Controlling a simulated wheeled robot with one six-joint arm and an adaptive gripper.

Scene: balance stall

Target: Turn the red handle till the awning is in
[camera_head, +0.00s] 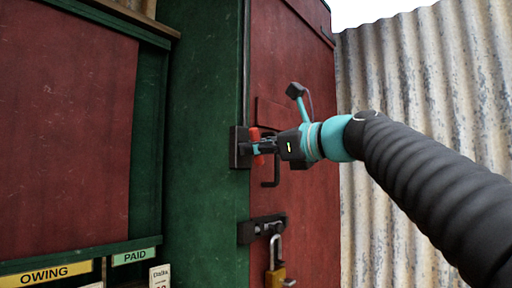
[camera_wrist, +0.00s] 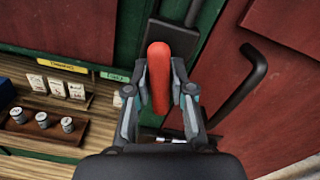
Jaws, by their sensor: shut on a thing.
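The red handle (camera_head: 254,134) stands roughly upright by a dark mounting plate (camera_head: 239,147) on the green post. My gripper (camera_head: 258,147) reaches it from the right and is shut around its middle, with red showing above and below the fingers. In the wrist view the red handle (camera_wrist: 159,62) lies between the two fingers of my gripper (camera_wrist: 160,82). I cannot make out the awning in either view.
A dark bent door pull (camera_head: 277,172) is close below my gripper. Below it are a hasp (camera_head: 262,228) and a brass padlock (camera_head: 276,276). A corrugated wall (camera_head: 385,65) rises at right.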

